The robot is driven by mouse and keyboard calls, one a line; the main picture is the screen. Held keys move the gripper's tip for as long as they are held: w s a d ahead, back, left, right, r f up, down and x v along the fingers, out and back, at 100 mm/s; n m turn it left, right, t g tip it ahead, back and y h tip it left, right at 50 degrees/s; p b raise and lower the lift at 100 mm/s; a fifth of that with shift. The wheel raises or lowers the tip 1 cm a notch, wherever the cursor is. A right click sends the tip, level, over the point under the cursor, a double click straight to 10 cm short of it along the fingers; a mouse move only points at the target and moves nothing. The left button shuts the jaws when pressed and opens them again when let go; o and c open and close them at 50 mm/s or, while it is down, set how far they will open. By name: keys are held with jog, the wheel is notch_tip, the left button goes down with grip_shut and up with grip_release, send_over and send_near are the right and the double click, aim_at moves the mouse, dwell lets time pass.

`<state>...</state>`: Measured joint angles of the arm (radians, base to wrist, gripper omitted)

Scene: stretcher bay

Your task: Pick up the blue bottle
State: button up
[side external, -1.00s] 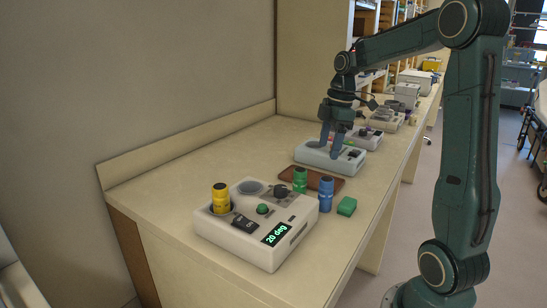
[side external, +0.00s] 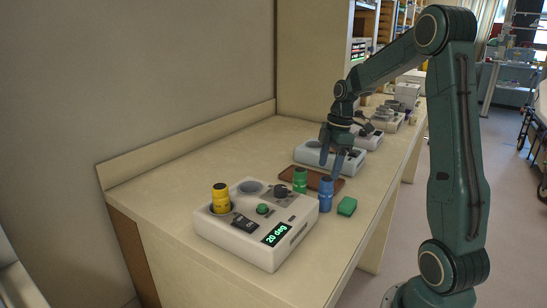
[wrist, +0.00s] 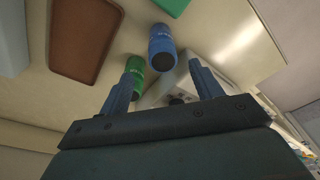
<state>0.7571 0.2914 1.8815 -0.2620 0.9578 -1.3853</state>
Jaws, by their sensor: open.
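The blue bottle (side external: 326,194) stands upright on the counter, right of a green bottle (side external: 300,180). In the wrist view the blue bottle (wrist: 162,48) lies ahead of the fingers, between their lines, and the green bottle (wrist: 135,72) is just left of it, near the left finger. My gripper (side external: 331,172) is open and empty. It hangs above and a little behind the blue bottle, apart from it. Both fingers also show in the wrist view (wrist: 160,85).
A white device (side external: 257,222) with a "20 deg" display holds a yellow bottle (side external: 220,198) at the front. A green block (side external: 347,206) sits right of the blue bottle. A brown tray (side external: 325,184) lies behind the bottles. A grey device (side external: 312,154) stands farther back.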

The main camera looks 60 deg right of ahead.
aim_at(325, 188)
jog(key=shift+w+a+f, duration=0.15)
jog(key=shift+f, duration=1.25)
jog(key=shift+a+f, duration=0.2)
jog(key=shift+f, duration=1.1)
jog(key=shift+a+f, duration=0.15)
jog(key=shift+f, duration=1.15)
jog(key=c, duration=1.2)
